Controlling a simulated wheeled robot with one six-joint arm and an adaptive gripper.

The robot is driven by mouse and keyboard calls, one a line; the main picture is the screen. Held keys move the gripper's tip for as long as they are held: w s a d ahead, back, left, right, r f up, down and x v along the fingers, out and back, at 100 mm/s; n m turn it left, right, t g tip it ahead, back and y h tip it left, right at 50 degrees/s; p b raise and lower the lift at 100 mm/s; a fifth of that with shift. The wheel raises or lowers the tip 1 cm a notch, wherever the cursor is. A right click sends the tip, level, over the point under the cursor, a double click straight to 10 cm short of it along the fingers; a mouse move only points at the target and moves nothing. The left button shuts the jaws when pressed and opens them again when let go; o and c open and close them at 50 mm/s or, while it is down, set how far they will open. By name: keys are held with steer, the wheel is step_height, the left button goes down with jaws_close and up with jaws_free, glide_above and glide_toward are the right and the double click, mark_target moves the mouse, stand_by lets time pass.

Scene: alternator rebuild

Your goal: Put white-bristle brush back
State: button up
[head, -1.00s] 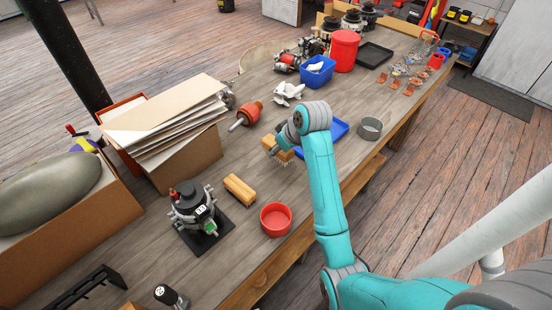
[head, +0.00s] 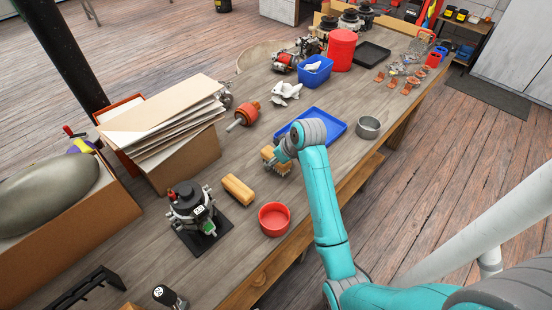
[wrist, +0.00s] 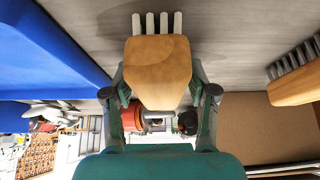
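The white-bristle brush (wrist: 157,68) has a pale wooden block and light bristles. My gripper (wrist: 160,92) is shut on its block, with a finger on each side. In the head view the brush (head: 268,154) is partly hidden by my gripper (head: 277,158), over the table just left of the blue tray (head: 334,125). I cannot tell whether its bristles touch the table. A second wooden brush (head: 238,188) lies on the table to the left and nearer; its bristles look grey in the wrist view (wrist: 296,82).
A red-and-metal rotor (head: 246,112), a box of cardboard sheets (head: 185,160) and a white rag (head: 285,91) lie beyond. A grey metal ring (head: 368,127) is right of the tray. Bare table lies between the two brushes.

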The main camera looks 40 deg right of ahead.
steer(key=shift+r, duration=0.1)
steer(key=v, duration=1.2)
steer(key=shift+s, duration=0.1)
stand_by(0.5)
